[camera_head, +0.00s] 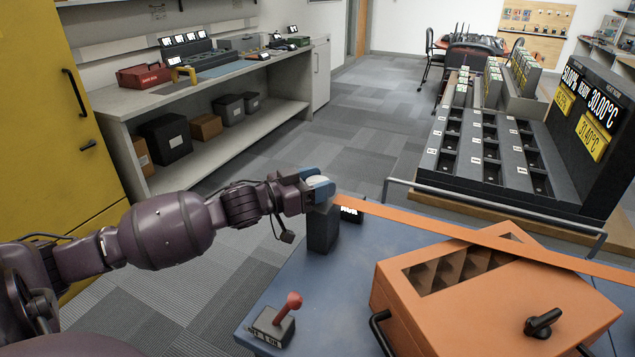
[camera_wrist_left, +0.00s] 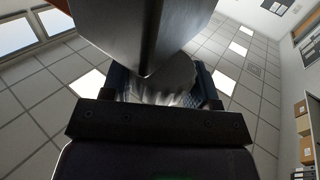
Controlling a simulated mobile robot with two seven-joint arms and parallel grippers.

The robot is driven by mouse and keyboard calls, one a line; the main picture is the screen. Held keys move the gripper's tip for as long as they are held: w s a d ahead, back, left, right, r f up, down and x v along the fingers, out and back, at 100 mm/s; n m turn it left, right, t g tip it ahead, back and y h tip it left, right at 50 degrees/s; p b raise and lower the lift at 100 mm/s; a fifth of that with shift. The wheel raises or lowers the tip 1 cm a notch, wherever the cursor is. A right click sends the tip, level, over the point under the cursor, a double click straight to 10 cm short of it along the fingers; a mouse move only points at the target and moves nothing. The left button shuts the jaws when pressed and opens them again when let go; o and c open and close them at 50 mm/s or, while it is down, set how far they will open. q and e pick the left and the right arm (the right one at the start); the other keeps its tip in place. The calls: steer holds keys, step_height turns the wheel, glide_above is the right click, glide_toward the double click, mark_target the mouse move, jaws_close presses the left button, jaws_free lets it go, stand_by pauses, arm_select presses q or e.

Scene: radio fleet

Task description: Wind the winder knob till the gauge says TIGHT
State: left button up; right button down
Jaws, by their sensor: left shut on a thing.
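My left gripper (camera_head: 319,187) has its blue fingertips closed around the pale winder knob (camera_head: 318,181) on top of the dark winder post (camera_head: 322,232). In the left wrist view the ribbed grey knob (camera_wrist_left: 172,88) sits between the blue fingers, beneath the dark block. An orange strap (camera_head: 420,222) runs from the winder across the top of an orange case (camera_head: 400,290). A small black gauge (camera_head: 351,215) with white lettering sits just right of the post. The lettering is partly hidden and too small to read. My right gripper is not in view.
A red-tipped lever (camera_head: 290,304) on a grey base stands at the blue bench top's (camera_head: 290,270) front left. The case has a black knob (camera_head: 543,322). A grey rail (camera_head: 490,213) runs behind. A dark slotted rack (camera_head: 480,150) with temperature displays stands beyond.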

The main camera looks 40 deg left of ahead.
arm_select(q)
steer(key=m+g+h, duration=0.1)
steer(key=m+h, duration=0.1)
steer(key=shift+f+h, duration=0.1)
steer(key=shift+h, duration=0.3)
steer(key=m+g+h+b, duration=0.2)
steer(key=g+h, duration=0.1)
steer(key=shift+f+m, duration=0.2)
steer(key=shift+m, duration=0.2)
steer(key=m+g+h+b, duration=0.1)
steer(key=m+g+h, duration=0.1)
steer(key=g, duration=0.1)
steer(key=shift+m+h+b, duration=0.3)
steer(key=shift+h+b, duration=0.1)
steer(key=shift+r+m+g+h+b, duration=0.15)
steer(key=shift+m+g+h+b, duration=0.25)
steer(key=shift+g, duration=0.5)
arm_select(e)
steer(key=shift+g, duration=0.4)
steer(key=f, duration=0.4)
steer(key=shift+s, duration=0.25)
arm_select(q)
steer(key=shift+r, duration=0.15)
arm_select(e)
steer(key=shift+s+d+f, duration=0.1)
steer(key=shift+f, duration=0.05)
arm_select(q)
steer(key=o, duration=0.9)
